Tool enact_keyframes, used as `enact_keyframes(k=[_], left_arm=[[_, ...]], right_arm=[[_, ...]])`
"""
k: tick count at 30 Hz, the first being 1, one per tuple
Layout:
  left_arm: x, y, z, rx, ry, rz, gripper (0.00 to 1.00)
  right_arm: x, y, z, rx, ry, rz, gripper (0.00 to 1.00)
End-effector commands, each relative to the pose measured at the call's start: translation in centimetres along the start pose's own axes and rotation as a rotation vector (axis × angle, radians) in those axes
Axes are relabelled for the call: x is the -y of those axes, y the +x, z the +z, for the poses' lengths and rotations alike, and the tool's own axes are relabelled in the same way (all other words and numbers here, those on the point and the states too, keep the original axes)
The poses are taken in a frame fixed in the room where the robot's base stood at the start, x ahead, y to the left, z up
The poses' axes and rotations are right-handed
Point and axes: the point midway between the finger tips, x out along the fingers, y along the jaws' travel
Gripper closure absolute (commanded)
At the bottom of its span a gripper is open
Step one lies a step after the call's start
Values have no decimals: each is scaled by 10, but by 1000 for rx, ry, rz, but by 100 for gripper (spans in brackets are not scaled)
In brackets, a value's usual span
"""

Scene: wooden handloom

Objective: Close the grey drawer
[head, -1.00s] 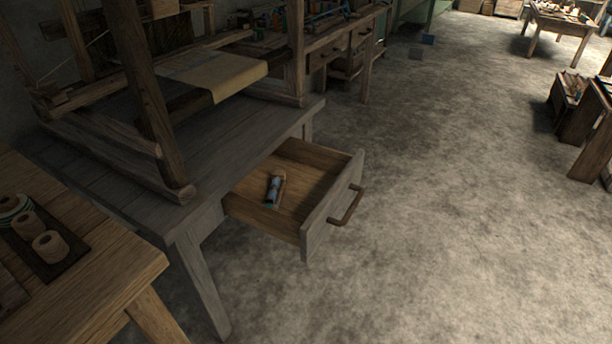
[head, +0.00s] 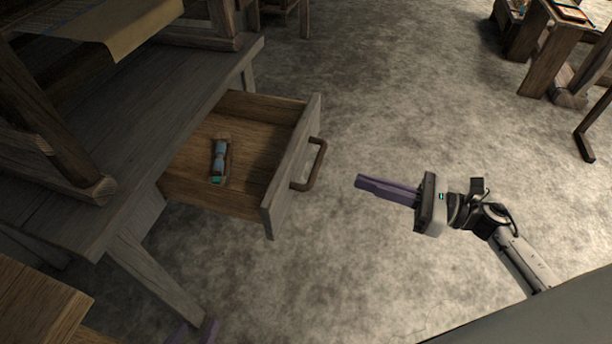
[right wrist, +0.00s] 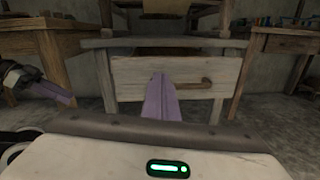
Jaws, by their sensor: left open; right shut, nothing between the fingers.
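The grey drawer (head: 289,175) is pulled out of the grey table, its wooden inside showing. A dark curved handle (head: 318,165) is on its front. The drawer front (right wrist: 135,72) and handle (right wrist: 195,84) also face me in the right wrist view. My right gripper (head: 360,182) is shut and empty, apart from the drawer, to the right of the handle and pointing toward it. Its purple fingers (right wrist: 161,80) overlap the drawer front in the right wrist view. My left gripper (head: 194,332) is open at the bottom edge of the head view, mostly cut off.
A small blue and brown item (head: 219,160) lies inside the drawer. The grey table (head: 150,130) carries a wooden loom frame. A brown wooden table (head: 35,310) is at lower left. The floor (head: 410,100) right of the drawer is clear.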

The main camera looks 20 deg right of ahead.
Motion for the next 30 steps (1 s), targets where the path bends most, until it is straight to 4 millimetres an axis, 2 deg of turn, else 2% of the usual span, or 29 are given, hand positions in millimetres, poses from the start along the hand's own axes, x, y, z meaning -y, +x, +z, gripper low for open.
enact_keyframes(k=[4, 7, 11, 21, 25, 30], left_arm=[[-1, -1, -2, -8, -4, 2, 58], [-1, -2, -2, -7, -5, 3, 58], [-2, -2, -1, -5, -4, 3, 58], [-1, -2, 2, 4, -2, 1, 58], [-1, -1, 4, 7, -1, 1, 58], [-1, -1, 4, 8, -1, 0, 58]], right_arm=[[-1, -4, -5, -39, -133, 64, 100], [-3, 5, -5, -42, -146, 73, 100], [-5, 27, -5, -39, -145, 72, 100], [-10, 99, -8, -38, -141, 70, 100], [-11, 118, -10, -39, -140, 69, 100], [-11, 130, -11, -41, -139, 68, 100]])
